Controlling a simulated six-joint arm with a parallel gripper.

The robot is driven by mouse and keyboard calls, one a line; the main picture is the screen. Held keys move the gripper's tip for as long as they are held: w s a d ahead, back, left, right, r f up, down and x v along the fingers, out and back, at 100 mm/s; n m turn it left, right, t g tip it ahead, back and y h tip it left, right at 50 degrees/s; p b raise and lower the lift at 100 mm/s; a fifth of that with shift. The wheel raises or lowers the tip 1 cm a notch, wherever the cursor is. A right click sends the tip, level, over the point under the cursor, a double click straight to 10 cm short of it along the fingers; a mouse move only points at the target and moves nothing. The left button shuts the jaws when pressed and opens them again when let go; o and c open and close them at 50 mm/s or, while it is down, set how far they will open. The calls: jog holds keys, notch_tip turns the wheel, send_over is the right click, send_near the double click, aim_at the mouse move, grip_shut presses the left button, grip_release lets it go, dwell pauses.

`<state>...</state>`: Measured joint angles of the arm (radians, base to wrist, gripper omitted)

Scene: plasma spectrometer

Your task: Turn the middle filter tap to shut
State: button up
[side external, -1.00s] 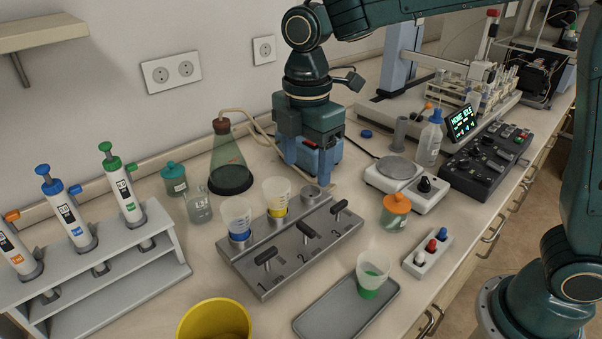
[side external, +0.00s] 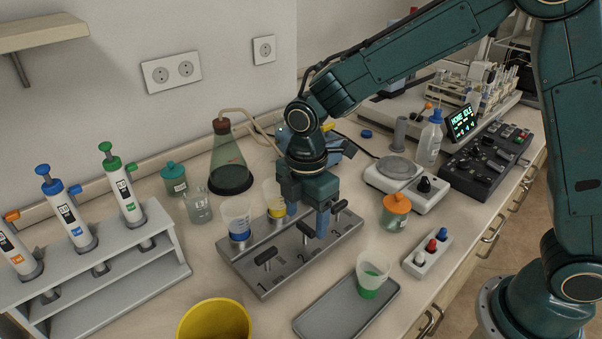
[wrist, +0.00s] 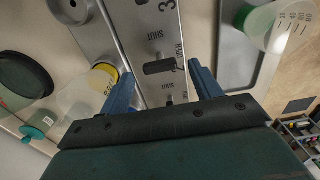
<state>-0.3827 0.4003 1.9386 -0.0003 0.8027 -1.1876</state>
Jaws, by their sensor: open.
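The steel filter manifold (side external: 262,287) has several black taps along its front, marked 1, 2 and 3. The middle tap (side external: 305,230) is beneath my gripper (side external: 308,218); in the wrist view its black handle (wrist: 160,67) lies crosswise on the manifold, with a SHUT mark printed above it. My gripper (wrist: 162,92) is open, its blue fingers on either side of the middle tap's line and above the manifold, not gripping anything. The first tap (side external: 266,259) stands clear. The third tap (side external: 339,206) shows just right of a finger.
A blue-banded cup (side external: 238,222) and a yellow-banded cup (side external: 274,198) stand on the manifold behind the taps. A yellow bucket (side external: 215,322) and a pipette rack (side external: 110,275) are to the left.

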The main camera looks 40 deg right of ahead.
jog(key=shift+f, duration=0.8)
jog(key=c, duration=1)
